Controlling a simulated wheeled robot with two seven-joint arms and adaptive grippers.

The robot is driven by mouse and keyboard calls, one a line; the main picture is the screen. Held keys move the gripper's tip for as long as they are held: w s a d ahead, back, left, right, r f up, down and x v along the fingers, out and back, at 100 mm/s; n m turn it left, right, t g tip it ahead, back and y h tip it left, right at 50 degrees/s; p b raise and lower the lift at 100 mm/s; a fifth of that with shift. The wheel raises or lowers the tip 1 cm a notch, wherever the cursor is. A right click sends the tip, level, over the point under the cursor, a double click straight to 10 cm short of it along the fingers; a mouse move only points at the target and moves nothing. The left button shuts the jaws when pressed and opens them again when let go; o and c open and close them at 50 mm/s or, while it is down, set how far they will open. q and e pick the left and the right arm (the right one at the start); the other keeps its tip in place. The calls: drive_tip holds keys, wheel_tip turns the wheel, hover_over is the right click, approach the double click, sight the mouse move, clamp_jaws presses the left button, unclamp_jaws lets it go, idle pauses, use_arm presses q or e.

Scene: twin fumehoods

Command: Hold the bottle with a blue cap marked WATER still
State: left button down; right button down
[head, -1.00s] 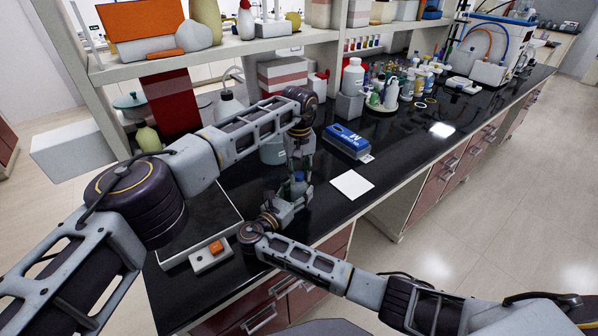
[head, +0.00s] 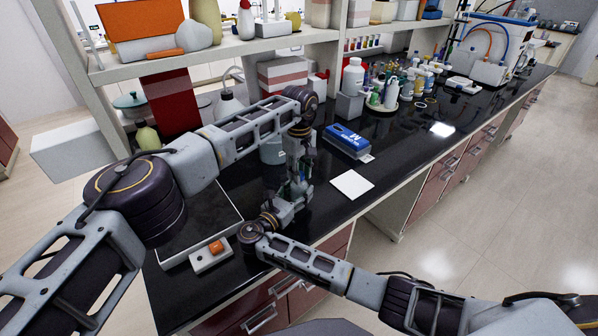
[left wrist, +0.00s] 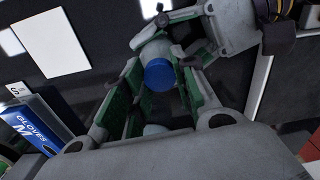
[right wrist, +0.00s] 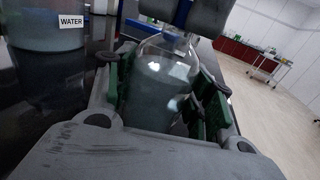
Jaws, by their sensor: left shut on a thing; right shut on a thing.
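The clear bottle (right wrist: 162,85) with a blue cap stands upright between the green-padded fingers of my right gripper (right wrist: 165,88), which is shut on its body. In the left wrist view the blue cap (left wrist: 158,76) sits between the fingers of my left gripper (left wrist: 160,82), which is shut on it from above. In the head view the left gripper (head: 297,186) is directly above the right gripper (head: 288,207), and the bottle is mostly hidden. No label shows on the held bottle. A WATER label is on a larger clear vessel (right wrist: 45,30) beside it.
A blue glove box (head: 346,141) and a white square sheet (head: 352,184) lie right of the grippers on the black bench. A small device with an orange part (head: 216,247) and a tray are to the left. Bottles crowd a round stand (head: 382,105) further back.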

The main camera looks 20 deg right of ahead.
use_arm(q)
drive_tip(key=n, duration=0.4)
drive_tip(key=shift+n, duration=0.4)
drive_tip(key=n, duration=0.3)
drive_tip(key=shift+w+r+n, duration=0.1)
drive_tip(key=shift+n, duration=0.3)
drive_tip(key=n, duration=0.4)
drive_tip(key=shift+n, duration=0.4)
drive_tip(key=n, duration=0.4)
drive_tip(key=shift+n, duration=0.4)
drive_tip(key=n, duration=0.4)
drive_tip(key=shift+n, duration=0.4)
drive_tip(key=n, duration=0.4)
drive_tip(key=shift+n, duration=0.3)
drive_tip(key=n, duration=0.4)
drive_tip(key=shift+n, duration=0.4)
drive_tip(key=n, duration=0.4)
